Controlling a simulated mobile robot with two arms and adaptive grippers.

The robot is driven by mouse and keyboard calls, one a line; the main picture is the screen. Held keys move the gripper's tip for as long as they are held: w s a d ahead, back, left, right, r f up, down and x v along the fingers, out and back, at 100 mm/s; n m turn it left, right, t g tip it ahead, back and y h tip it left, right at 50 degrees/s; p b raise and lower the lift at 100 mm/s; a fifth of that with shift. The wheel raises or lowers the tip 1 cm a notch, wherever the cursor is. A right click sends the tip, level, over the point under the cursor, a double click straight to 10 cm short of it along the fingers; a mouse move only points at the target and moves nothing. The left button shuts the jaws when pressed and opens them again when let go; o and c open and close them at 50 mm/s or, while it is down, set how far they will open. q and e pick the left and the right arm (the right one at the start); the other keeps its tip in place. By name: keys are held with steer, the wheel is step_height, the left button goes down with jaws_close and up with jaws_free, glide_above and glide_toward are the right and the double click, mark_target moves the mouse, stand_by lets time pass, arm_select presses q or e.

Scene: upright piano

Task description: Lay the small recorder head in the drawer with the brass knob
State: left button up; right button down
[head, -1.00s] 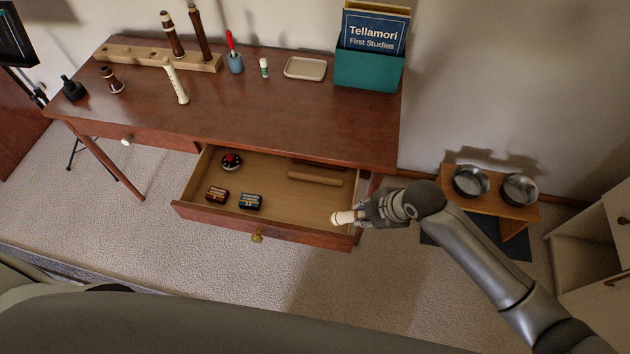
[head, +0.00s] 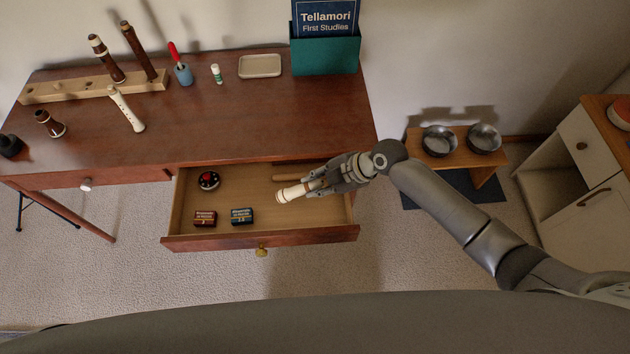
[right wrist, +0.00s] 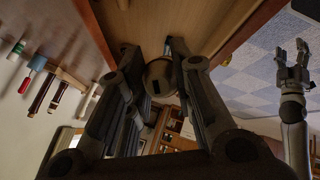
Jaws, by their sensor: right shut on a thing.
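The small cream recorder head (head: 290,194) is in my right gripper (head: 314,186), shut on it. It lies roughly sideways over the right part of the open drawer (head: 200,241) with the brass knob (head: 261,251). I cannot tell its exact height above the drawer floor. In the right wrist view the recorder head's round end (right wrist: 160,78) shows between the two fingers. My left gripper (right wrist: 291,50) shows at the right of the right wrist view, its fingers apart, with nothing seen between them.
The drawer holds a round red-and-black tin (head: 208,180), a red box (head: 205,218), a blue box (head: 242,216) and a wooden rod (head: 290,178) partly behind the gripper. Bare floor shows between them. A larger cream recorder piece (head: 127,108) lies on the desk (head: 220,120).

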steer(key=shift+a+f, duration=0.1)
steer(key=shift+f, duration=0.05)
steer(key=shift+f+b, duration=0.6)
steer(key=shift+b, duration=0.15)
steer(key=shift+f+b, duration=0.35)
step_height(320, 180, down, 7)
steer(key=b, duration=0.6)
steer(key=shift+r, duration=0.15)
steer(key=shift+w+f+b, duration=0.1)
steer(key=shift+f+b, duration=0.75)
steer(key=shift+b, duration=0.05)
arm_select(q)
step_height(320, 180, down, 10)
steer(key=a, duration=0.1)
steer(key=shift+w+a, duration=0.15)
steer(key=shift+a, duration=0.1)
